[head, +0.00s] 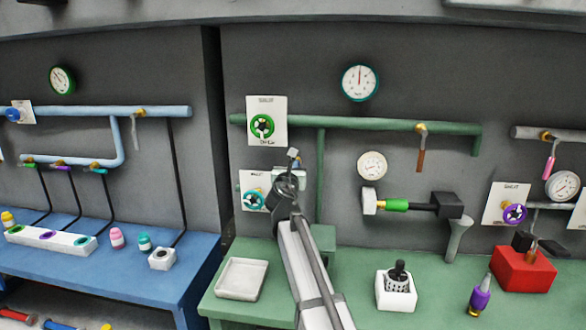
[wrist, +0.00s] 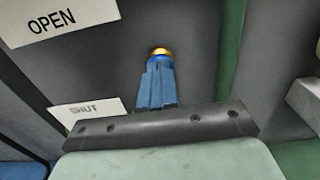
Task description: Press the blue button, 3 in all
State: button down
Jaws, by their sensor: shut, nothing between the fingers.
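In the wrist view a small round blue piece (wrist: 160,58) with a gold part beyond it shows at the wall, straight ahead of my fingertips. It looks like the blue button. My gripper (wrist: 157,72) has its blue-grey fingers shut together with nothing between them. The fingertips overlap the lower edge of the blue piece in the picture; I cannot tell whether they touch it.
An upper card with a green valve wheel (head: 262,126) and a lower card with a teal valve wheel (head: 253,199) are close to the left of my arm. A green pipe (head: 321,175) runs down the wall to the right. A white tray (head: 242,279) lies on the green bench.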

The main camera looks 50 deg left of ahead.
jog(key=v, duration=1.4)
dwell(0.4)
jog(key=shift+s+d, duration=0.45)
jog(key=shift+d, duration=0.05)
jog(key=shift+w+a, duration=0.1)
jog(key=x, duration=1.3)
jog(key=shift+w+a, duration=0.25)
jog(key=shift+a, duration=0.05)
jog(key=shift+f, duration=0.1)
